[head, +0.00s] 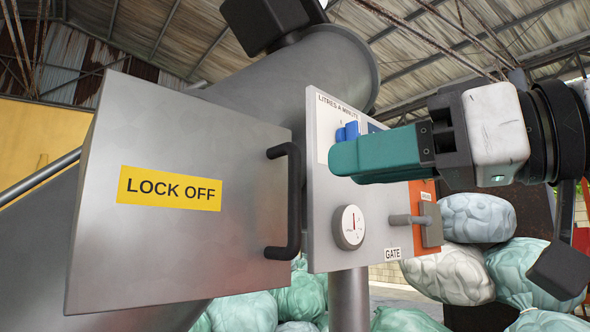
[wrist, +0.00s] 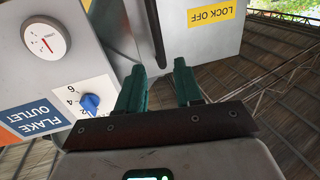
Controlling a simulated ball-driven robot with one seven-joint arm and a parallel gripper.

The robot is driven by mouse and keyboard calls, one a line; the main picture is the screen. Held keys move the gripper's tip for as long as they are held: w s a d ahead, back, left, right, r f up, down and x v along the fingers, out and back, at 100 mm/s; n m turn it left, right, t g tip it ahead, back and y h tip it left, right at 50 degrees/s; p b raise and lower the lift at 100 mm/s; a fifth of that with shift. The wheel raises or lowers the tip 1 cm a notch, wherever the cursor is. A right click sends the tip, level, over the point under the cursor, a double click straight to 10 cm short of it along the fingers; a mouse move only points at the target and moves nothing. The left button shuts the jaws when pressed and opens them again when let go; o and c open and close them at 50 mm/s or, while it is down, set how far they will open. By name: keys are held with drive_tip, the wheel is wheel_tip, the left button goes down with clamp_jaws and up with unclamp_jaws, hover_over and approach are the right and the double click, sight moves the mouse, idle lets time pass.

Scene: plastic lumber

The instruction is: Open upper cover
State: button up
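A flat grey metal cover (head: 150,245) with a yellow LOCK OFF label (head: 170,188) fills the left of the head view. A black bar handle (head: 293,200) is on its right edge. In the wrist view the cover (wrist: 215,40) is at the top, upside down, with the dark handle (wrist: 153,30) beyond my fingertips. My gripper (head: 333,160) has teal fingers, pointing left in front of the control panel, right of the handle and apart from it. The wrist view shows the gripper (wrist: 160,68) open with nothing between the fingers.
The control panel (head: 385,245) stands right of the cover. It carries a gauge (head: 350,226), a GATE lever (head: 408,219) and a blue knob (wrist: 91,104). A big grey pipe (head: 325,65) rises behind. Full bags (head: 455,272) are piled behind, low down.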

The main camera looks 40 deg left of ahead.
drive_tip(key=p, duration=0.2)
hover_over(294, 238)
drive_tip(key=shift+w+a, duration=0.25)
drive_tip(key=shift+w, duration=0.05)
drive_tip(key=shift+c, duration=0.3)
clamp_jaws()
